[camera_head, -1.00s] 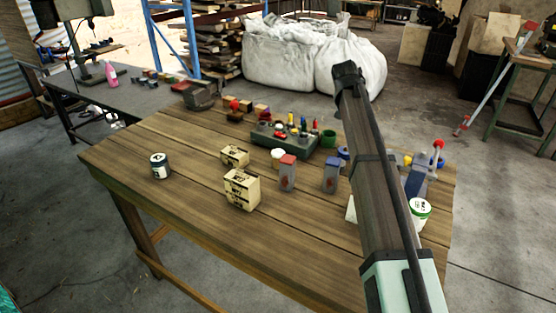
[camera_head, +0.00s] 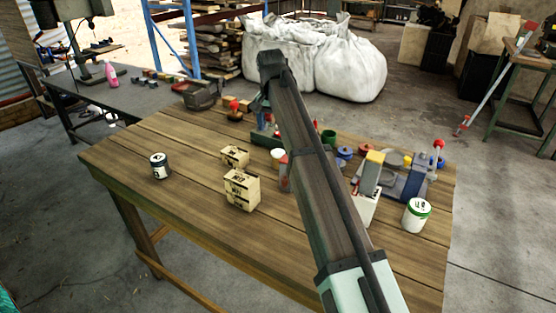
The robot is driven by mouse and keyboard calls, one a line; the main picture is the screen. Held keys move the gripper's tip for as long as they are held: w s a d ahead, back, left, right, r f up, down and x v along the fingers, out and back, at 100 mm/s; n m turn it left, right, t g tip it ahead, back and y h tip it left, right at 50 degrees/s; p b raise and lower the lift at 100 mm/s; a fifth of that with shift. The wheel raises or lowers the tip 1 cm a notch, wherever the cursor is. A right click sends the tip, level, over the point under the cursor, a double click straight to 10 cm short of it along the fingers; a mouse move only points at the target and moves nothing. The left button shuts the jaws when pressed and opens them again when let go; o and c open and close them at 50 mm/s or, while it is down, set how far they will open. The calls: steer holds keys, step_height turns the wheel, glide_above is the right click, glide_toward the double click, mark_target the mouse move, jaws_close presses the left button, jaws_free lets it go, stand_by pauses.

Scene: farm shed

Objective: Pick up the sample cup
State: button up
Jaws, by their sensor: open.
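A small white cup (camera_head: 277,154) stands on the wooden table beside my arm, just right of the two printed boxes. A dark green cup (camera_head: 328,138) stands farther right, partly covered by my arm. I cannot tell for sure which of them is the sample cup. My arm reaches from the bottom right up across the table, and its far end bends down over the back of the table. The fingers of my gripper are hidden behind the arm, so I see no contact with any cup.
Two printed boxes (camera_head: 241,190) and a dark-labelled can (camera_head: 160,166) stand on the left. A green tray (camera_head: 262,137) is mostly hidden by my arm. The front left of the table (camera_head: 190,215) is clear.

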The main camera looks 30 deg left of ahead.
mark_target(278, 152)
steer(key=f, duration=0.5)
steer(key=w+f, duration=0.1)
steer(key=f, duration=0.2)
steer(key=shift+f, duration=0.15)
steer(key=shift+w+d+f, duration=0.1)
steer(key=shift+w+f, duration=0.15)
steer(key=shift+f, duration=1.05)
steer(key=shift+w+f, duration=0.2)
steer(key=shift+f, duration=1.1)
steer(key=c, duration=1.1)
